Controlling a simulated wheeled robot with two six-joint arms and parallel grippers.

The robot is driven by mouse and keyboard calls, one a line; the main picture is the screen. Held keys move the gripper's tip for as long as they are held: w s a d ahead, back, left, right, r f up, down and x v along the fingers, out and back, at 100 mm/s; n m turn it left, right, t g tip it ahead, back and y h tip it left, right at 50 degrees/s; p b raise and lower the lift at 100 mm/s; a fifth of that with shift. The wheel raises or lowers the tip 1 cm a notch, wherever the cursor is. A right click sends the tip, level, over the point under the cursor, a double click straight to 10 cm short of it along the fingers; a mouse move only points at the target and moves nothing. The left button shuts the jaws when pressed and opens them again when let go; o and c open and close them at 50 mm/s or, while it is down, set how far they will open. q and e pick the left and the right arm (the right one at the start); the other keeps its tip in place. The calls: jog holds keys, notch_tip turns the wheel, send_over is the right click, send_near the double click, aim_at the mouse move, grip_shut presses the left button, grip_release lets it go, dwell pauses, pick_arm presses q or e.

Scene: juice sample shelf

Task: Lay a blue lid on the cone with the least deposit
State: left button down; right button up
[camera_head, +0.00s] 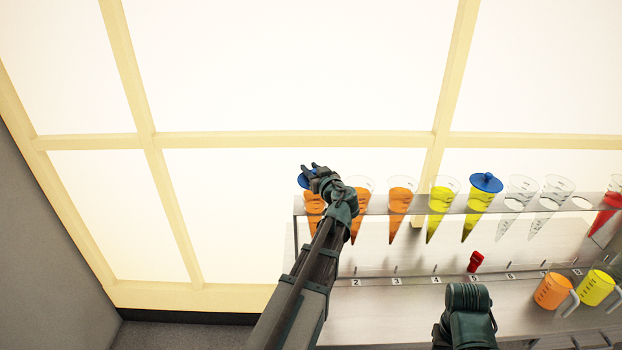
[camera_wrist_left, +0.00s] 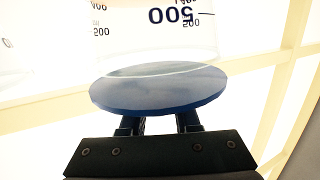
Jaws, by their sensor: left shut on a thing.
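My left gripper (camera_head: 309,170) is shut on a blue lid (camera_wrist_left: 160,88) at the leftmost orange cone (camera_head: 313,207). In the left wrist view the lid overlaps a clear rim with "500" marks; I cannot tell whether it touches. In the rack are two more orange cones (camera_head: 361,203) (camera_head: 399,207), a yellow cone (camera_head: 440,208), and a yellow cone (camera_head: 477,214) with a blue lid (camera_head: 486,183) on top. Deposits at the cone tips are too small to judge. A dark part of my right arm shows at the bottom; its fingers do not show.
The rack shelf (camera_head: 425,211) also holds two clear cones (camera_head: 517,200) (camera_head: 553,200) and a red cone (camera_head: 607,208) at the right. A red marker (camera_head: 475,261) is near label 5. Orange (camera_head: 552,291) and yellow (camera_head: 596,288) jugs stand at lower right.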

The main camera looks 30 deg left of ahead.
pick_arm(q)
jog(key=shift+f, duration=0.75)
jog(key=shift+r, duration=0.15)
pick_arm(e)
jog(key=shift+f, duration=0.6)
pick_arm(q)
jog(key=c, duration=1.1)
grip_release()
jog(key=shift+f+b, duration=0.2)
jog(key=shift+b, duration=0.1)
jog(key=o, duration=0.5)
jog(key=shift+c, duration=0.2)
pick_arm(e)
jog(key=shift+f, duration=0.1)
pick_arm(q)
jog(key=shift+r, duration=0.1)
